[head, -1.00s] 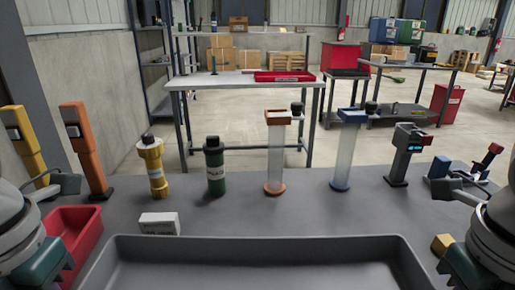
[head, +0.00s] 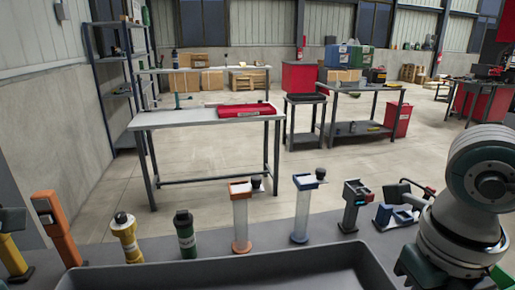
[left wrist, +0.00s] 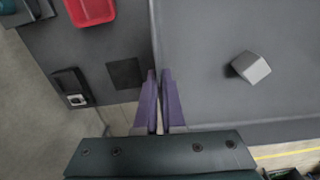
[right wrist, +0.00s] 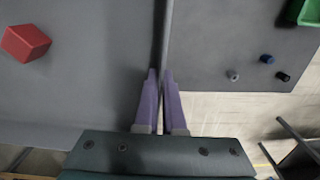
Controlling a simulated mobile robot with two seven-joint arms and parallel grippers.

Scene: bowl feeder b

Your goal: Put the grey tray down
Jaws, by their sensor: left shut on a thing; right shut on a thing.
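The grey tray (head: 225,272) lies across the bottom of the head view, its near part cut off. In the left wrist view my left gripper (left wrist: 159,75) is shut on the tray's thin side wall; the tray floor (left wrist: 205,85) lies right of it. In the right wrist view my right gripper (right wrist: 160,75) is shut on the opposite wall, with the tray floor (right wrist: 85,90) to its left. A grey block (left wrist: 250,67) and a red block (right wrist: 26,42) lie inside the tray. I cannot tell whether the tray touches the bench.
Behind the tray stand a yellow bottle (head: 127,238), a green bottle (head: 185,235), an orange-based tube (head: 241,218), a blue-based tube (head: 302,210) and a scanner-like device (head: 354,205). A red bin (left wrist: 90,10) is left of the tray, a green bin (right wrist: 307,12) right.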

